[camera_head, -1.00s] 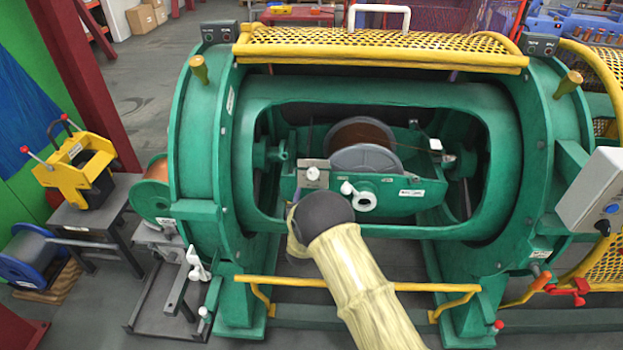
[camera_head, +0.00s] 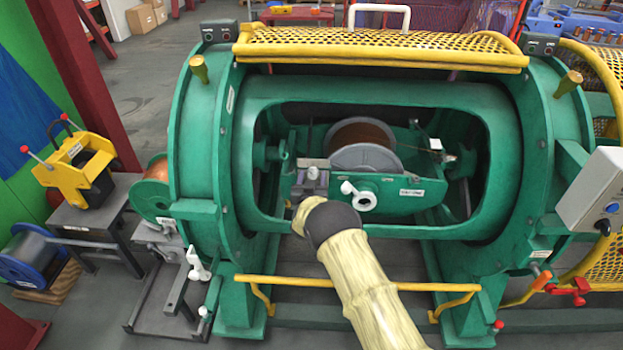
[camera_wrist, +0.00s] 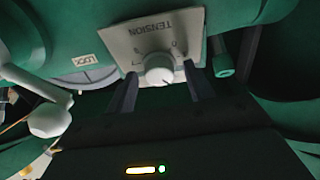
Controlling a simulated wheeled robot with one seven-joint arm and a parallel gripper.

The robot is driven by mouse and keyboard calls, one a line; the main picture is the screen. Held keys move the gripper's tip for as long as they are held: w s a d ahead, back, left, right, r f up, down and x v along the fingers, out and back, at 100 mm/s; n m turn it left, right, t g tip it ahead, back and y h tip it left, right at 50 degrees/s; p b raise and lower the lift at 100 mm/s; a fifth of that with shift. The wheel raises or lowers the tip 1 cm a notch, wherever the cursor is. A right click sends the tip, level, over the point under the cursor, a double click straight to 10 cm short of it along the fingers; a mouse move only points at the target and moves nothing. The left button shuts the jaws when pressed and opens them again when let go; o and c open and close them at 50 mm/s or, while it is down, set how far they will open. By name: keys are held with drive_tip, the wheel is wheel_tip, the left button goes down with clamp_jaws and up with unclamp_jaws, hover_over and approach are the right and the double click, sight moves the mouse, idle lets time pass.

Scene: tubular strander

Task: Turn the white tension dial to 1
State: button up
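The white tension dial (camera_wrist: 159,68) sits on a pale plate (camera_wrist: 150,40) marked TENSION, which appears upside down in the wrist view. A small dark mark shows on the dial's lower right; the scale digits are too small to read surely. My gripper (camera_wrist: 160,76) is open, with one dark finger on each side of the dial. Gaps show between the fingers and the dial, so it is not gripped. In the head view my gripper (camera_head: 310,184) is in front of the plate and hides most of it; the dial's top (camera_head: 312,172) shows just above.
A white lever handle (camera_head: 361,196) sticks out right of my gripper; it also shows at left in the wrist view (camera_wrist: 48,118). The green drum opening (camera_head: 262,215) surrounds the work area. A grey spool (camera_head: 364,158) lies behind.

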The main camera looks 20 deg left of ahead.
drive_tip(key=c, duration=0.9)
drive_tip(key=shift+n+y, duration=0.3)
drive_tip(key=shift+n, duration=0.2)
drive_tip(key=n+y+b, duration=0.1)
drive_tip(key=n+b, duration=0.1)
drive_tip(key=n, duration=0.2)
drive_tip(key=shift+d+f, duration=0.1)
drive_tip(key=n, duration=0.2)
drive_tip(key=n+g+y+b, duration=0.1)
drive_tip(key=n, duration=0.1)
drive_tip(key=shift+n+y, duration=0.3)
drive_tip(key=n+g, duration=0.1)
drive_tip(key=n, duration=0.2)
drive_tip(key=n+g+y+b, duration=0.1)
drive_tip(key=n, duration=0.3)
drive_tip(key=shift+d+b, duration=0.1)
drive_tip(key=shift+b, duration=0.2)
drive_tip(key=o, duration=1)
drive_tip(key=shift+c, duration=0.2)
